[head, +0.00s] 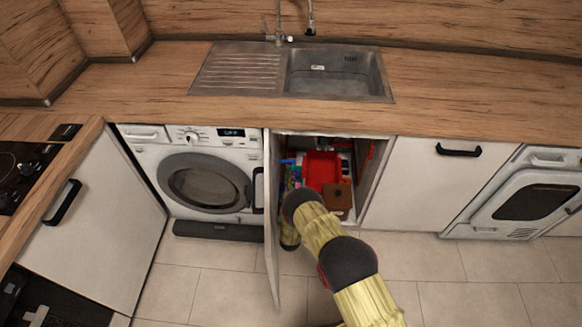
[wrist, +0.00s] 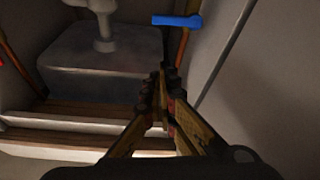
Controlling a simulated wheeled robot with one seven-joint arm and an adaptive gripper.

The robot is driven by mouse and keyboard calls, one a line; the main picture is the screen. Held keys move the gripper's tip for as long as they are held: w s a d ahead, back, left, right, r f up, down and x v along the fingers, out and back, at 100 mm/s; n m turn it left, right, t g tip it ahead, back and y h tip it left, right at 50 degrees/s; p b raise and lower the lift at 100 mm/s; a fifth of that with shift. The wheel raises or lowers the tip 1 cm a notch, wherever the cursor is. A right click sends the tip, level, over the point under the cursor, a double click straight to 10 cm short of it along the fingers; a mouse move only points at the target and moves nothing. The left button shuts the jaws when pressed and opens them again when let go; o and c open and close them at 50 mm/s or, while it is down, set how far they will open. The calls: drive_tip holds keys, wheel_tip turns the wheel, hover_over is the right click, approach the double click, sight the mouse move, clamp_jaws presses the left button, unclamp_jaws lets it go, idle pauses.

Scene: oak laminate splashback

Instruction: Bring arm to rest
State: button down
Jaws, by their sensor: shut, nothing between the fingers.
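My arm (head: 324,232) reaches from the bottom of the head view toward the open cabinet under the sink. It is bent, with its far end low beside the open cabinet door. My gripper's fingertips are not clear in the head view, where the arm covers them. In the wrist view my gripper (wrist: 163,84) shows with its two fingers closed together and nothing between them. It points toward the inside of a cabinet, with a pale wall close on the right.
The cabinet door (head: 271,222) stands open left of my arm. Inside are a red bin (head: 322,168) and a brown item (head: 338,194). The wrist view shows a white pipe (wrist: 104,25) and a blue item (wrist: 177,20) near the fingers. Floor (head: 440,262) is clear at right.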

drive_tip(key=shift+s+f, duration=0.15)
drive_tip(key=shift+s, duration=0.2)
drive_tip(key=s+a+f+g, duration=0.1)
drive_tip(key=s+f+g, duration=0.3)
drive_tip(key=f+g, duration=0.45)
drive_tip(key=s+f+g, duration=0.4)
drive_tip(key=f+g, duration=0.1)
drive_tip(key=f, duration=0.6)
drive_tip(key=s+d+r+g, duration=0.1)
drive_tip(key=s+d+r, duration=0.6)
drive_tip(key=r, duration=1.6)
drive_tip(key=s+d+r+m+p, duration=0.1)
drive_tip(key=s+d+r, duration=0.7)
drive_tip(key=s+r, duration=1)
drive_tip(key=s+d+r+m+g+p, duration=0.1)
drive_tip(key=s+d+r, duration=0.7)
drive_tip(key=r, duration=2)
drive_tip(key=s, duration=0.4)
drive_tip(key=shift+s+r+g+h, duration=0.2)
drive_tip(key=shift+s+g+h, duration=0.1)
drive_tip(key=shift+g+h, duration=0.1)
